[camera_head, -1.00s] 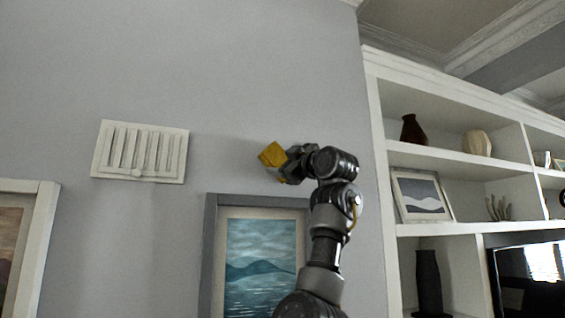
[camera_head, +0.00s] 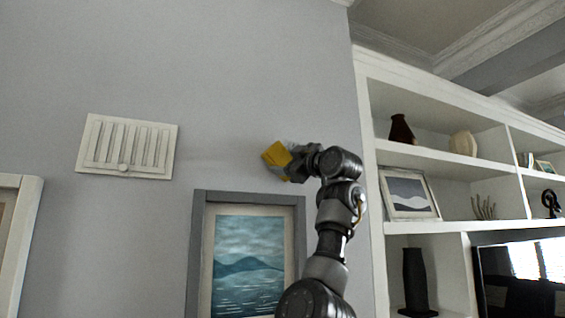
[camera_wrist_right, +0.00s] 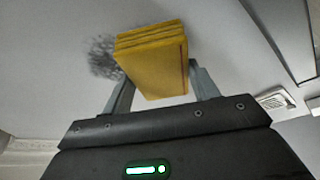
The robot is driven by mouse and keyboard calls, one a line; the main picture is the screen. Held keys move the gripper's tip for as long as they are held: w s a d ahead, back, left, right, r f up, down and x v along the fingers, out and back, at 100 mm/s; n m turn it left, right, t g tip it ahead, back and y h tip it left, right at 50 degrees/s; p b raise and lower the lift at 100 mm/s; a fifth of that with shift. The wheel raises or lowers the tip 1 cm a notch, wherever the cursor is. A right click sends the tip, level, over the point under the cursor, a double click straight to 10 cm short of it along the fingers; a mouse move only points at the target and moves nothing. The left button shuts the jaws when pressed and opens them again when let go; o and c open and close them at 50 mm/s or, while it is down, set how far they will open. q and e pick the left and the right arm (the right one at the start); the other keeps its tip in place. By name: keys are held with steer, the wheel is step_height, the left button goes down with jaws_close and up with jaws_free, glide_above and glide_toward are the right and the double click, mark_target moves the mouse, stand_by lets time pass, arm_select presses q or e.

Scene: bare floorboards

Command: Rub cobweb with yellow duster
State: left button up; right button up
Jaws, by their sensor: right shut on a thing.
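The yellow duster (camera_head: 276,155) is a folded yellow block held in my right gripper (camera_head: 291,164), up by the grey wall above the seascape picture. In the right wrist view, the duster (camera_wrist_right: 152,60) sits between the two fingers of my right gripper (camera_wrist_right: 160,85), which is shut on it. The cobweb (camera_wrist_right: 103,57) is a dark grey, wispy patch just left of the duster in that view, partly hidden behind it. I cannot tell whether the duster touches it. In the head view I cannot make out the cobweb clearly. My left gripper is not in view.
A white vent (camera_head: 128,147) is on the wall to the left. A framed seascape (camera_head: 248,262) hangs below the duster. A white shelf unit (camera_head: 372,200) with vases and a picture stands close on the right. The wall above is clear.

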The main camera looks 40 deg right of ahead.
steer(key=shift+d, duration=0.15)
steer(key=d, duration=0.1)
steer(key=s+d, duration=0.1)
steer(key=d, duration=0.1)
steer(key=shift+s+d, duration=0.1)
steer(key=shift+d, duration=0.2)
steer(key=d, duration=0.1)
steer(key=d+r, duration=0.1)
steer(key=s+d, duration=0.1)
steer(key=shift+s+d+r+p, duration=0.1)
steer(key=shift+d+r+p, duration=0.15)
steer(key=shift+r+p, duration=0.15)
stand_by(0.4)
steer(key=shift+a, duration=0.1)
